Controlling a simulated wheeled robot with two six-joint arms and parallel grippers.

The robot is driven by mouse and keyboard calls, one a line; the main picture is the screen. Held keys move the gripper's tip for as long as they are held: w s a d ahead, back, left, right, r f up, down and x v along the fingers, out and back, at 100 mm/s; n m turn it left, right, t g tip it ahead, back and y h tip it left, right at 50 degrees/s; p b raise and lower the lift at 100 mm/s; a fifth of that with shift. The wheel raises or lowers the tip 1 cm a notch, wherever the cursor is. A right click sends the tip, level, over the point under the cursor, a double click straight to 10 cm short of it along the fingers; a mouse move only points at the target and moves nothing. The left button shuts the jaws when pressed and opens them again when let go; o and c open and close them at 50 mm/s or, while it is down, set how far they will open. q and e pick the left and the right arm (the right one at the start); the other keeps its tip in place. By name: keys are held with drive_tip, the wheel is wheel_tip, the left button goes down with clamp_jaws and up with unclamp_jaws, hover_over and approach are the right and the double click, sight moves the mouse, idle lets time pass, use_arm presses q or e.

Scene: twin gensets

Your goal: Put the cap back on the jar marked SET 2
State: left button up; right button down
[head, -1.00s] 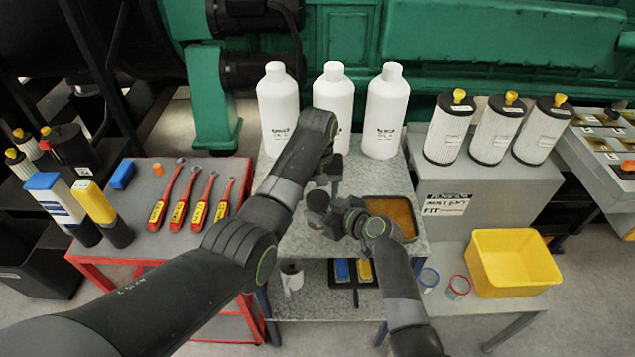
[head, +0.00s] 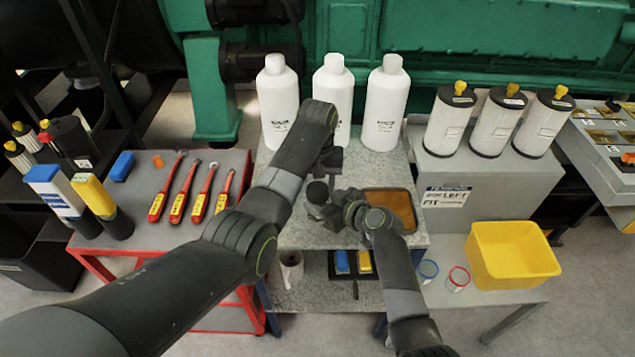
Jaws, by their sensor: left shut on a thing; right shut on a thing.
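My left gripper (head: 326,186) points down over the stone-topped table (head: 279,231), and my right gripper (head: 334,211) reaches in beside it from the right. The two are close together. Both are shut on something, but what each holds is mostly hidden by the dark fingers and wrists. A dark rounded piece (head: 317,192) shows between them; I cannot tell whether it is a cap, a jar or part of a gripper. Two small clear jars stand on the low right bench, one with a blue rim (head: 428,268) and one with a red rim (head: 458,277). No SET 2 mark is readable.
Three white bottles (head: 332,95) stand at the table's back. A brown-filled tray (head: 398,204) sits right of my grippers. A yellow bin (head: 513,262) stands at right. Several red-handled tools (head: 200,195) lie on the red-framed cart. The low bench between jars and bin is clear.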

use_arm(q)
drive_tip(key=shift+m, duration=0.5)
drive_tip(key=o, duration=1.2)
drive_tip(key=shift+c, duration=0.2)
drive_tip(key=shift+n, duration=0.9)
wheel_tip(320, 180, up, 8)
use_arm(e)
drive_tip(key=c, duration=0.6)
unclamp_jaws()
drive_tip(key=shift+o, duration=0.2)
